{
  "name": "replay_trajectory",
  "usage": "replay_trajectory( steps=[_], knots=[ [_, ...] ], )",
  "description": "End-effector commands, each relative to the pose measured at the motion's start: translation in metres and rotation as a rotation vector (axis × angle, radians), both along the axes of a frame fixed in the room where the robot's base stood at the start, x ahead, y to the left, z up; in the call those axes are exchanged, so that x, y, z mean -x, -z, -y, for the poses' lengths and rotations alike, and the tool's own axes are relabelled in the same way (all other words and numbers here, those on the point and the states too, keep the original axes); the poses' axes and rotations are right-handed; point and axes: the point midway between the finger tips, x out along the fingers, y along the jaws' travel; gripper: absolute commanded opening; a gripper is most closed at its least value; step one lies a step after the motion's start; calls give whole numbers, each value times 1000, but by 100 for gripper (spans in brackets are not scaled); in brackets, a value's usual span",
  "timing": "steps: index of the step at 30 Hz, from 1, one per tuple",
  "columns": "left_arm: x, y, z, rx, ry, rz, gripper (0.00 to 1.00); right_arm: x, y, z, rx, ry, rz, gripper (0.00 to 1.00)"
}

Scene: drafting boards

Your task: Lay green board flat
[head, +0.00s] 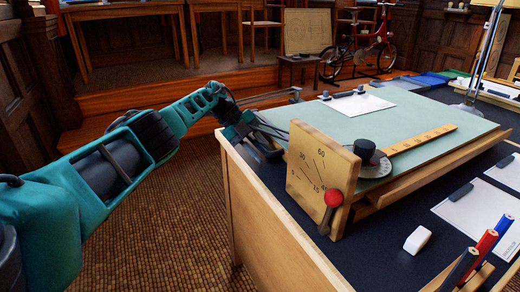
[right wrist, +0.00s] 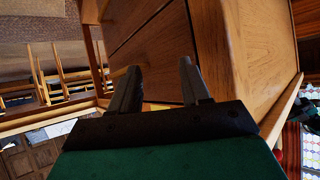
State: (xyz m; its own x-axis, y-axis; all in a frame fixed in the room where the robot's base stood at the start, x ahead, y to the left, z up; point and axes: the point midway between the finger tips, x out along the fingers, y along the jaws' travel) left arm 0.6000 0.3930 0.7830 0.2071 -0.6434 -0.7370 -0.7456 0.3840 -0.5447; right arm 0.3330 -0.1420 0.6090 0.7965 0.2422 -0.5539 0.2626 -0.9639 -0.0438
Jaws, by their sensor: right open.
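My right gripper (right wrist: 160,78) is open and empty beside wooden furniture in the right wrist view.
On the board are a white sheet (head: 358,104), a wooden ruler (head: 425,138) and a black knob (head: 365,149). An eraser (head: 417,240), coloured pencils (head: 487,243) and a sheet of paper (head: 478,210) are at the near right. The floor (head: 170,225) left of the desk is clear.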

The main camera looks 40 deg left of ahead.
Motion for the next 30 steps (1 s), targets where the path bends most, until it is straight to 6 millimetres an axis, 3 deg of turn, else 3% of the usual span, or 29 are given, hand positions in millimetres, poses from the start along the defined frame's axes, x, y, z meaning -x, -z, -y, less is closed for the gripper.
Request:
replay_trajectory(
  steps=[5,10,16,30],
  knots=[
    [3,-12,-12,-2,-4,0,27,0,-1,1,3,-2,0,47],
    [10,-37,-34,-1,-7,0,27,0,2,1,5,-3,0,47],
    [13,-43,-42,-3,-2,0,27,2,27,-2,5,-13,-21,47],
    [16,-56,-48,-1,0,0,27,-6,14,-13,-23,-21,2,47]
  ],
)
